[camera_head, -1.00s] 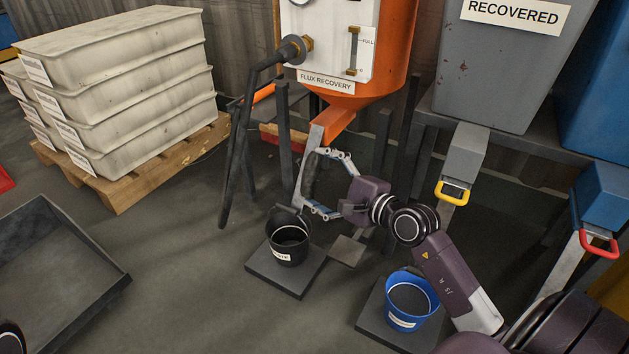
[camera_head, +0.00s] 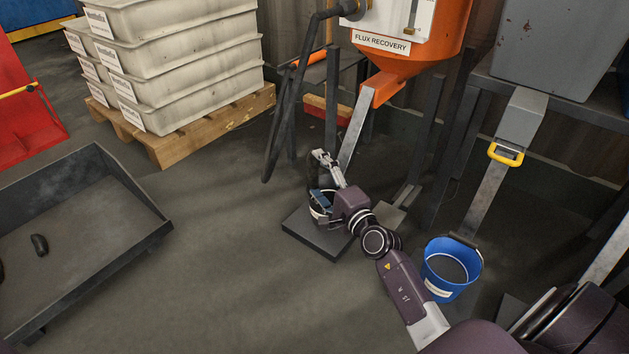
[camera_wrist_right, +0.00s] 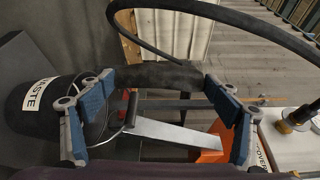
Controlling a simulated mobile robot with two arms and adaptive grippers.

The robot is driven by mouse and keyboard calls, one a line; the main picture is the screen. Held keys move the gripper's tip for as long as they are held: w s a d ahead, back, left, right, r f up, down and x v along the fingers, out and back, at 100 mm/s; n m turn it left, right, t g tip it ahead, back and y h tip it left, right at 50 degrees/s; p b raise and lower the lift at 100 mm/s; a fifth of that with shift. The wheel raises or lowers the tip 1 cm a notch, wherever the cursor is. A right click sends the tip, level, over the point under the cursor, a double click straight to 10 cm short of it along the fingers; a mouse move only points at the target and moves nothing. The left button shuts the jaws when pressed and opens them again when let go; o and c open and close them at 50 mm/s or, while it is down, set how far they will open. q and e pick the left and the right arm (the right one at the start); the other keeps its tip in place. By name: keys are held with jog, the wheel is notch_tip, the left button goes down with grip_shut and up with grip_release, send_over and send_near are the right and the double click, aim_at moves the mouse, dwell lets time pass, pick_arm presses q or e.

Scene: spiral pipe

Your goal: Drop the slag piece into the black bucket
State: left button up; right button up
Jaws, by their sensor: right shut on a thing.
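The black bucket (camera_head: 318,215) stands on a dark floor plate below the flux unit's chute, mostly hidden behind my right gripper. My right gripper (camera_head: 321,174) is over the bucket's rim. In the right wrist view, the gripper (camera_wrist_right: 160,90) is shut on a dark, elongated slag piece (camera_wrist_right: 158,75), which spans between the two blue pads. The bucket (camera_wrist_right: 35,108), with its white "WASTE" label, is at the left of that view, beside the left finger. In the head view the held piece is hard to make out. My left gripper is not in view.
A blue bucket (camera_head: 450,268) stands right of my right forearm. The orange hopper (camera_head: 412,62) has a metal chute (camera_head: 353,135) close behind the gripper. A black hose (camera_head: 282,105) hangs nearby. A dark tray (camera_head: 95,270) at left holds another dark piece (camera_head: 40,245).

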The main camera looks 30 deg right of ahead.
jog(key=w+d+f+b, duration=0.1)
jog(key=d+f+b, duration=0.3)
jog(key=b, duration=0.1)
jog(key=shift+w+d, duration=0.15)
jog(key=shift+w, duration=0.25)
dwell(0.3)
jog(key=o, duration=1.2)
